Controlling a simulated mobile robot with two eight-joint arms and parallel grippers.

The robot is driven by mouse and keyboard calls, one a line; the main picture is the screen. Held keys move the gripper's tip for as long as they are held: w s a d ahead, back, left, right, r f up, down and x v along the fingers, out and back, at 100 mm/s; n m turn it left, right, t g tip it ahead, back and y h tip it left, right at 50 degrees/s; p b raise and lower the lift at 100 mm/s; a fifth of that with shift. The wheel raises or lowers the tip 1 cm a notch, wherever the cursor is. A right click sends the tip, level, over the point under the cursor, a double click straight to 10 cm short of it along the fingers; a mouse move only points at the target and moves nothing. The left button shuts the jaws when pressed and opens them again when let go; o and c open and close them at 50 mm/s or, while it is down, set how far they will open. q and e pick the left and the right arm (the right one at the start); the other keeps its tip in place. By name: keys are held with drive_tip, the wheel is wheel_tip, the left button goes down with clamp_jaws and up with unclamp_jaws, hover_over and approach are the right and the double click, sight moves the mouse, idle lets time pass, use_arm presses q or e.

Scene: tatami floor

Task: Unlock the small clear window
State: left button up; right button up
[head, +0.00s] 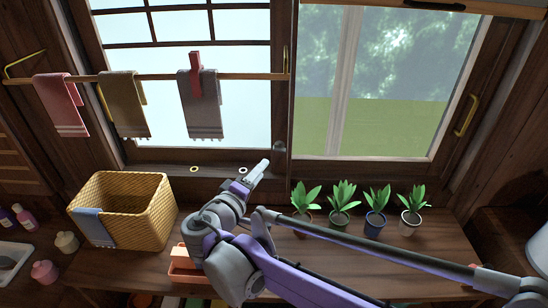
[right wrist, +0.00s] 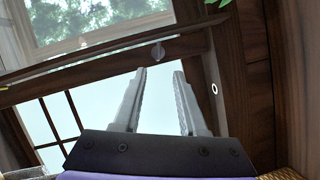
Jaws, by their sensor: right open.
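The clear window (head: 400,90) is the right-hand pane in the head view, with a dark wooden frame and a view of greenery. A small grey latch knob (head: 280,147) sits at the low end of the upright between the two panes. The same knob (right wrist: 158,52) shows in the right wrist view, just beyond my fingertips. My right gripper (head: 263,166) is open and empty, just below the knob in the head view. Its two fingers (right wrist: 159,72) stand apart on either side of the line to the knob, without visible contact. My left gripper is out of view.
A gridded frosted window (head: 230,115) is at left, crossed by a rod with cloths (head: 65,105). Small rings (head: 194,169) lie at the sill. A wicker basket (head: 145,210) and several potted plants (head: 376,222) flank my right arm on the wooden counter.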

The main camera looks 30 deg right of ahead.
sight(277, 151)
drive_tip(key=x, duration=1)
drive_tip(key=shift+w+d+r, duration=0.15)
drive_tip(key=shift+w+d, duration=0.05)
drive_tip(key=shift+d, duration=0.05)
drive_tip(key=shift+c, duration=0.3)
clamp_jaws()
